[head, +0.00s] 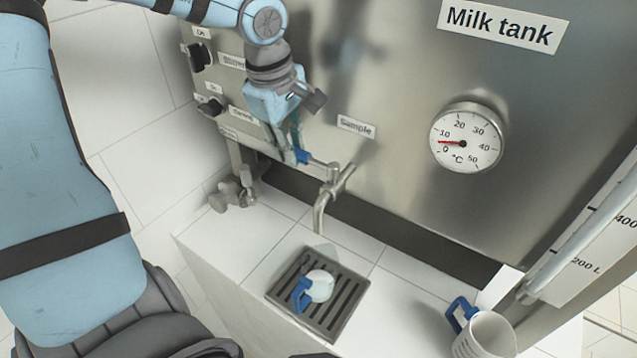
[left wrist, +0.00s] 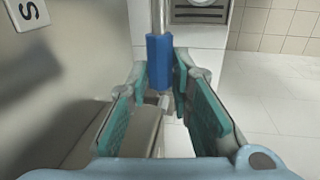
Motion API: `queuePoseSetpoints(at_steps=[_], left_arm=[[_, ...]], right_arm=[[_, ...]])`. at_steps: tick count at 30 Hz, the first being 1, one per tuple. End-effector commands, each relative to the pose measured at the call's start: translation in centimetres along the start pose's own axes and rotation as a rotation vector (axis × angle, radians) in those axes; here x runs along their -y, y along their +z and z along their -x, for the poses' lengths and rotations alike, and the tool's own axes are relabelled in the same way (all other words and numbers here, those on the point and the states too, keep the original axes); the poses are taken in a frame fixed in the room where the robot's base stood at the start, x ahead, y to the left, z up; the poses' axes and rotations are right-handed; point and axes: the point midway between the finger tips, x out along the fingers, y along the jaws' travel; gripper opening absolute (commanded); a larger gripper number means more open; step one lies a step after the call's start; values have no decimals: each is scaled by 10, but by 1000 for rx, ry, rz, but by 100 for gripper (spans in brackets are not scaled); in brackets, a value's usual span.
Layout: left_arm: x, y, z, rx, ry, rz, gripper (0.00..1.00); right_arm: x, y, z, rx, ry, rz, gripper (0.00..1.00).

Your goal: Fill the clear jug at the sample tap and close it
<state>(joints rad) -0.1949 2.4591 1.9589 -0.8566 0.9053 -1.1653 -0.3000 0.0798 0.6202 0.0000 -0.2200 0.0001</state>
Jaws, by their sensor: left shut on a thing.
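The sample tap (head: 322,205) sticks out of the steel tank under a "Sample" label, its spout pointing down. My left gripper (head: 299,150) is at the tap's blue lever grip (head: 302,157). In the left wrist view, the teal fingers (left wrist: 160,92) are shut on this blue grip (left wrist: 160,62), one on each side. The clear jug (head: 318,256) stands upright on the drain grate, below and close to the spout, its blue handle (head: 302,296) toward the front left. White shows low inside it, apparently milk. I cannot make out a stream from the spout. My right gripper is not in view.
The slotted drain grate (head: 338,318) is set in the white tiled ledge. A white jug with a blue handle (head: 485,338) stands at the lower right. Two dark knobs (head: 212,106) and a small valve (head: 232,192) are at the left. A thermometer dial (head: 467,138) is on the tank.

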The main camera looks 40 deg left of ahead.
Motion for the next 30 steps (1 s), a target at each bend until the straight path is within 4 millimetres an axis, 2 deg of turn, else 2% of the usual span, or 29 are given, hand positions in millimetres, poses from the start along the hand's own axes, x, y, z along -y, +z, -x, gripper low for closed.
queuePoseSetpoints(at_steps=[13, 14, 18, 26, 30], left_arm=[[-10, -1, 0, 12, 11, -76, 0], [-10, -1, 0, 12, 11, -76, 23], [-10, -1, 0, 11, 13, -75, 45], [-10, -1, 0, 11, 14, -74, 45], [-9, -2, 14, 9, 18, -73, 45]], right_arm=[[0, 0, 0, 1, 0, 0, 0], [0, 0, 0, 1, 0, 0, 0], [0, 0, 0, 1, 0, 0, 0], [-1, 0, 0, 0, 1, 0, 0], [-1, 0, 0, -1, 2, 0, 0]])
